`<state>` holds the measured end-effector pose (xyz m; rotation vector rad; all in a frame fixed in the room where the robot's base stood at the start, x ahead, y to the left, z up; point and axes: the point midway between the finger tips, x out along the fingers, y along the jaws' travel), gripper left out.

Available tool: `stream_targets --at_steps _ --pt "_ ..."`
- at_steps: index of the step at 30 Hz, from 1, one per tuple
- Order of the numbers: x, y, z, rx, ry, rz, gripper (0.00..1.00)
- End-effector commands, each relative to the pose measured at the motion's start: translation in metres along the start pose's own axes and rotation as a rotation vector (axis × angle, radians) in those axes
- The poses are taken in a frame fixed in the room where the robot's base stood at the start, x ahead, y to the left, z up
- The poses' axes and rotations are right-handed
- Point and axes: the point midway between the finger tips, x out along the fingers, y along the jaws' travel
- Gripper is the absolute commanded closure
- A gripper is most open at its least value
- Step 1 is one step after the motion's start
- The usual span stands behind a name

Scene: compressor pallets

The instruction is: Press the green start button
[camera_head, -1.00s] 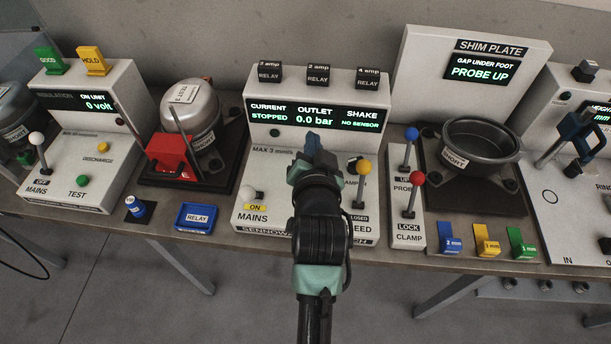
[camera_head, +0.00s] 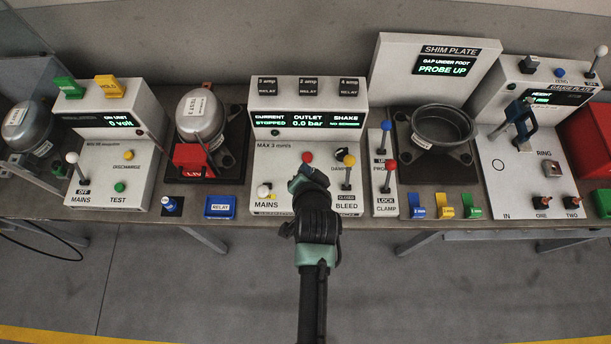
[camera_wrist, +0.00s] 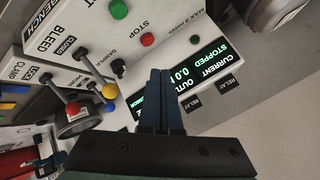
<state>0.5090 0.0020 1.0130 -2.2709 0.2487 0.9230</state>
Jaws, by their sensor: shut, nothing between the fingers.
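The green start button (camera_wrist: 118,9) shows at the top edge of the wrist view, on the white middle console (camera_head: 264,158). In the head view my arm hides it. The red stop button (camera_wrist: 148,39) lies beside it, nearer my fingers, and also shows in the head view (camera_head: 308,157). My gripper (camera_wrist: 160,72) is shut and empty; its blue fingertips appear below the red button in the wrist view, apart from the green one. In the head view my gripper (camera_head: 302,178) is over the console's sloped face. The console display (camera_head: 308,121) reads STOPPED, 0.0 bar.
Right of my gripper are the yellow-knobbed bleed lever (camera_head: 348,161) and the clamp panel's red-knobbed lever (camera_head: 389,167). The white-knobbed mains lever (camera_head: 263,191) is left. The floor in front is clear.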

Motion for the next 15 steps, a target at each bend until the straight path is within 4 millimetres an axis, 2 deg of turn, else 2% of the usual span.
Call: stream_targets --at_steps 3,15 --pt "-0.0074 0.0008 0.0015 0.010 -0.016 0.013 1.00" --pt "-0.0069 0.0034 0.0044 0.015 -0.022 0.017 1.00"
